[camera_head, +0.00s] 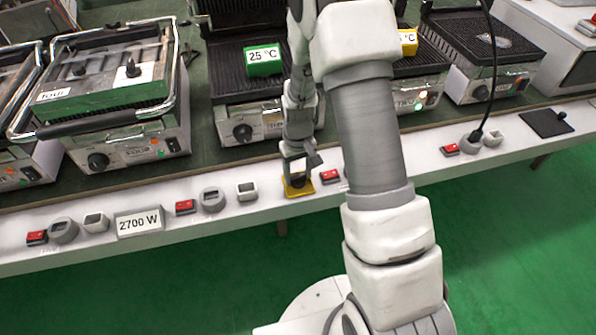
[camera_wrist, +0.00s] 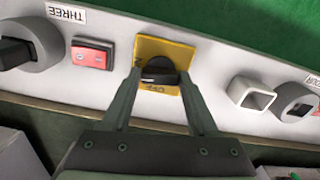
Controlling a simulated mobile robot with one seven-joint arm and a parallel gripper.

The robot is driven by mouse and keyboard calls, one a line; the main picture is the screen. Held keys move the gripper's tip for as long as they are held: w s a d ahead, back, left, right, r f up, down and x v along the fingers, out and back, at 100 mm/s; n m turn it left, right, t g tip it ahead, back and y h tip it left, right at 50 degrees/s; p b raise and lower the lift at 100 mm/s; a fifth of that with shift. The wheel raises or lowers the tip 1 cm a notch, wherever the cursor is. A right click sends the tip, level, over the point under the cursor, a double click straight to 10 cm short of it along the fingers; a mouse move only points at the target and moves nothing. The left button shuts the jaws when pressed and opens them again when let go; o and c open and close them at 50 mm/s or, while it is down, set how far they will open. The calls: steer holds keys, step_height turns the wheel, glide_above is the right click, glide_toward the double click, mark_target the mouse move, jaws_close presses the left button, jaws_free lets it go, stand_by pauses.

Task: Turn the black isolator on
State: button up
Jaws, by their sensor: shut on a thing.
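The black isolator (camera_wrist: 160,70) is a round black knob on a yellow plate (camera_wrist: 178,51) in the middle of the wrist view. The letters "OFF" show on the plate's near part, and part of the plate is hidden by my fingers. My gripper (camera_wrist: 160,76) has one finger on each side of the knob and is shut on it. In the head view the yellow plate (camera_head: 298,192) lies on the white front ledge, and my gripper (camera_head: 297,174) is over it, hiding most of the knob.
A red switch (camera_wrist: 92,54) and a grey round socket (camera_wrist: 30,40) sit left of the plate in the wrist view. A white square socket (camera_wrist: 250,94) is on the right.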

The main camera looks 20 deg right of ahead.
mark_target(298, 176)
steer(key=shift+m, duration=0.8)
steer(key=o, duration=1.4)
step_height(298, 176, up, 18)
steer(key=p, duration=0.5)
steer(key=shift+f, duration=0.25)
